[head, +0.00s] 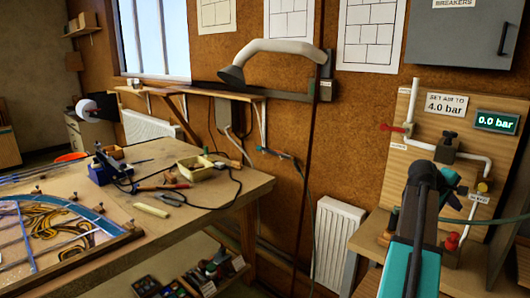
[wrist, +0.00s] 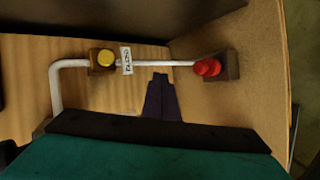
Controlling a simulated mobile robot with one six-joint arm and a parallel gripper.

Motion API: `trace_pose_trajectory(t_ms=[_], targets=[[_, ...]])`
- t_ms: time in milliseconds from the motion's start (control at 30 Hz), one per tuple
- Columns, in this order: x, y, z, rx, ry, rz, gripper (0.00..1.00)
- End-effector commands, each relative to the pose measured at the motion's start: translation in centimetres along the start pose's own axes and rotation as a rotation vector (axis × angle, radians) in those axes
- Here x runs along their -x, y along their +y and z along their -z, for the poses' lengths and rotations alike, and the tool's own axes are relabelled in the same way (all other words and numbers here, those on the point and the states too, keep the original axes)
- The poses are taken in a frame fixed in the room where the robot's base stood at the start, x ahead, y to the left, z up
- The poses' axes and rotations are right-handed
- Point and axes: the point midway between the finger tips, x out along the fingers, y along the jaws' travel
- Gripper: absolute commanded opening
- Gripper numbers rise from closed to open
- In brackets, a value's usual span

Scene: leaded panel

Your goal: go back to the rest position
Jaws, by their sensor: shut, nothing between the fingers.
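My gripper (wrist: 160,82) shows in the wrist view as two dark fingers closed together, with nothing between them. It points at the wooden board of the air station, just below a white pipe in the picture; I cannot tell whether it touches anything. In the head view my teal and black arm stands at the lower right before the air station (head: 397,113), and my fingers are not clearly seen there. A yellow button (wrist: 105,58) and a red knob (wrist: 208,67) lie left and right of my fingers in the wrist view.
The station's display (head: 496,121) reads 0.0 bar, beside a sign (head: 445,105) saying 4.0 bar. A red valve handle (head: 392,128) is left of it. A workbench (head: 215,196) with tools and a leaded panel stands left. A white radiator (head: 337,245) is between them.

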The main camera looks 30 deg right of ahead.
Motion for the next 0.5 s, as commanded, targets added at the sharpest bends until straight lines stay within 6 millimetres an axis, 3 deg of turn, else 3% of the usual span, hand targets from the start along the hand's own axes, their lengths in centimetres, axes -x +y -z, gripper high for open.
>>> trace_pose_trajectory(t_ms=[33,200,500], targets=[[0.4,-2.1,1.5,0.001,0.019,0.023,0.00],[1.7,-8.8,6.2,-0.013,0.077,0.104,0.00],[4.8,-20.0,12.1,-0.029,0.143,0.243,0.00]])
